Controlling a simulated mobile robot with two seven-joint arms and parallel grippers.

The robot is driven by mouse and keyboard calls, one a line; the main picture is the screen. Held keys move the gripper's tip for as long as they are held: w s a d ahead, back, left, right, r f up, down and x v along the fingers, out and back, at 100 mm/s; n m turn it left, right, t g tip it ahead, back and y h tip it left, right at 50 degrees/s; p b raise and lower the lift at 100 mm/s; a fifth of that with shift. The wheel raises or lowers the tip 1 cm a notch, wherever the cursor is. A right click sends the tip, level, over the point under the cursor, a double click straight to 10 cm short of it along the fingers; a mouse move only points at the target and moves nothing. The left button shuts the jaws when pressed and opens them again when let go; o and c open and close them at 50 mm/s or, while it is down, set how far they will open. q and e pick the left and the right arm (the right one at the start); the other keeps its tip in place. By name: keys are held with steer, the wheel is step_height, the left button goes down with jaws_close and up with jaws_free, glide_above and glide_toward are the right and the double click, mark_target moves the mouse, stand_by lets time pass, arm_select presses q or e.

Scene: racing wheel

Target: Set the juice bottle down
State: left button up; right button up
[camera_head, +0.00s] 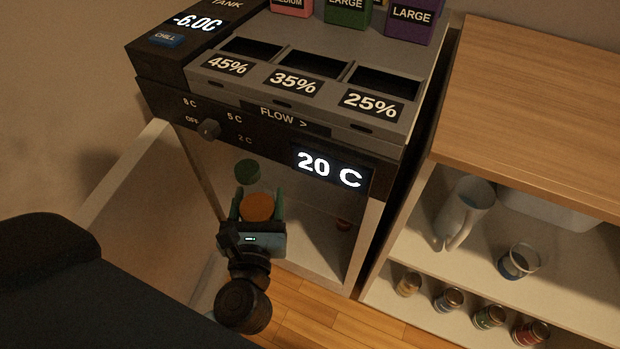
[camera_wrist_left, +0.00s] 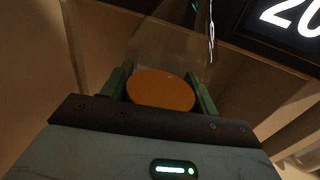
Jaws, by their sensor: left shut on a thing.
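My left gripper (camera_head: 256,211) reaches into the open compartment below the machine's control panel. It is shut on the juice bottle (camera_head: 257,206), of which I see mainly the round orange top between the green fingers. The orange top also shows in the left wrist view (camera_wrist_left: 161,90), with a green finger on each side. The bottle's lower part is hidden by the gripper, so I cannot tell whether it touches the compartment floor. A round green-topped thing (camera_head: 247,171) stands just behind it. My right gripper is not in view.
The compartment's door (camera_head: 130,185) stands open at left. Its right wall (camera_head: 367,238) is close by, with a small reddish thing (camera_head: 343,224) inside. The panel with the 20 C display (camera_head: 328,168) overhangs the opening. Right of it, a shelf holds a white pitcher (camera_head: 464,212), a cup (camera_head: 521,262) and several jars.

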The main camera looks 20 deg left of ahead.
arm_select(q)
steer(key=w+f+n+y+b, duration=0.1)
steer(key=w+f+b, duration=0.1)
steer(key=f+b, duration=0.2)
steer(key=w+f+g+y+b, duration=0.1)
steer(key=w+f+b, duration=0.2)
steer(key=f+b, duration=0.2)
steer(key=shift+d+f+n+y, duration=0.3)
steer(key=shift+d+f+n, duration=0.1)
steer(key=shift+f, duration=0.3)
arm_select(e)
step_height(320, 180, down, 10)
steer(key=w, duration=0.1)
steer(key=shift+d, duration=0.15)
arm_select(q)
steer(key=shift+w, duration=0.1)
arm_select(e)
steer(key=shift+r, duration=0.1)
arm_select(q)
steer(key=w+f+b, duration=0.2)
steer(key=w+b, duration=0.3)
steer(key=w, duration=1.4)
steer(key=shift+w+d+b, duration=0.25)
steer(key=shift+d+b, duration=0.05)
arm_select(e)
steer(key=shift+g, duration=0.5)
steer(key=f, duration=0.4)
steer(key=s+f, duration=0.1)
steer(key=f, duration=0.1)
